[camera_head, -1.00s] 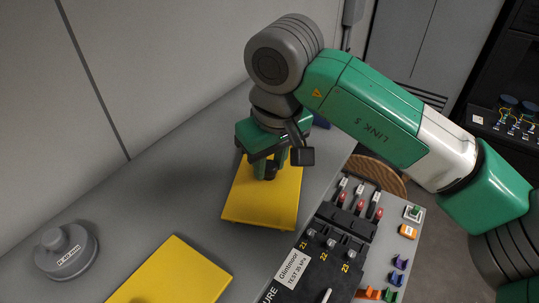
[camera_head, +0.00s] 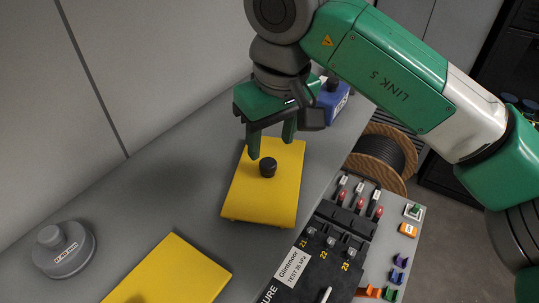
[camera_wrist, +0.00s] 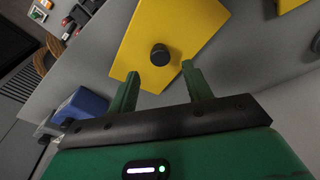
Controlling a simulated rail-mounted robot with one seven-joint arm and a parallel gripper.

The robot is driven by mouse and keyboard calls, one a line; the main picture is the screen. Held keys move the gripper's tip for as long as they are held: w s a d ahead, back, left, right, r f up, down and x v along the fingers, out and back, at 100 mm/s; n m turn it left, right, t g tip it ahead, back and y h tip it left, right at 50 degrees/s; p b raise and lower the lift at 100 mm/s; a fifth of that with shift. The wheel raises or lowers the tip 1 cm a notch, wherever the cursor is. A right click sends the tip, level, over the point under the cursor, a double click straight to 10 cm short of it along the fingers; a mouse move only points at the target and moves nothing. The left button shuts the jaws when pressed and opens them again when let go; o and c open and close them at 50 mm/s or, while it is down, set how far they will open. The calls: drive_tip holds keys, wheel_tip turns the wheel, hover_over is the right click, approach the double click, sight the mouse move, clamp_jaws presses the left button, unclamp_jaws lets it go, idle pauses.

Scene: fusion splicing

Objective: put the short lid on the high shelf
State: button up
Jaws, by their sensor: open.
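A yellow lid with a black knob lies flat on the long grey ledge (camera_head: 110,205) along the wall. Its yellow top (camera_head: 250,200) and knob (camera_head: 268,168) are clear in the head view. The lid also fills the upper middle of the wrist view (camera_wrist: 195,25), knob (camera_wrist: 160,55) showing. My gripper (camera_head: 271,147) is open and empty above the lid, its fingers apart and clear of the knob. A second yellow panel (camera_head: 175,270) lies nearer on the ledge, cut off by the lower frame edge. I cannot tell whether the ledge is the high shelf.
A grey round weight-like object (camera_head: 65,255) stands at the left of the ledge. A blue box (camera_head: 332,105) sits beyond the lid. A black panel with switches (camera_head: 320,250) and a board of coloured clips (camera_head: 400,240) lie at the right. A cable spool (camera_head: 375,155) stands behind.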

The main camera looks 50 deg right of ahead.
wheel_tip(320, 180, up, 7)
drive_tip(key=s, duration=0.1)
drive_tip(key=shift+a+f, duration=0.15)
idle(0.3)
